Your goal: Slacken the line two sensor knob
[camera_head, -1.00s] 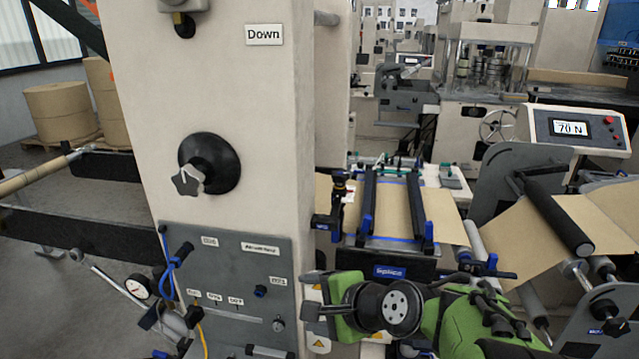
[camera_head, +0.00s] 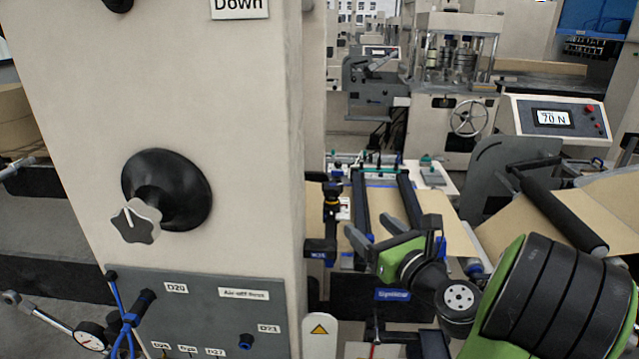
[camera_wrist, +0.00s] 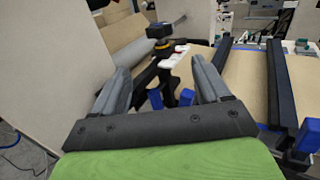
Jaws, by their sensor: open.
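A small dark sensor post with a black knob on top and a yellow-orange ring (camera_head: 331,192) stands at the left edge of the web table, right beside the beige machine column. It looks like the line two sensor knob, though no label on it is readable. In the wrist view the same knob (camera_wrist: 160,30) sits upright beyond my fingertips, slightly left of centre. My gripper (camera_head: 368,228) is open and empty, just right of the post and apart from it. In the wrist view its two fingers (camera_wrist: 160,72) point towards the post, with a clear gap between them.
The beige column (camera_head: 255,130) stands close on the left, with a star knob (camera_head: 137,221) and a grey valve panel (camera_head: 215,310). Dark rails (camera_head: 410,200) flank the brown web on the right. A display (camera_head: 553,118) reads 70 N.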

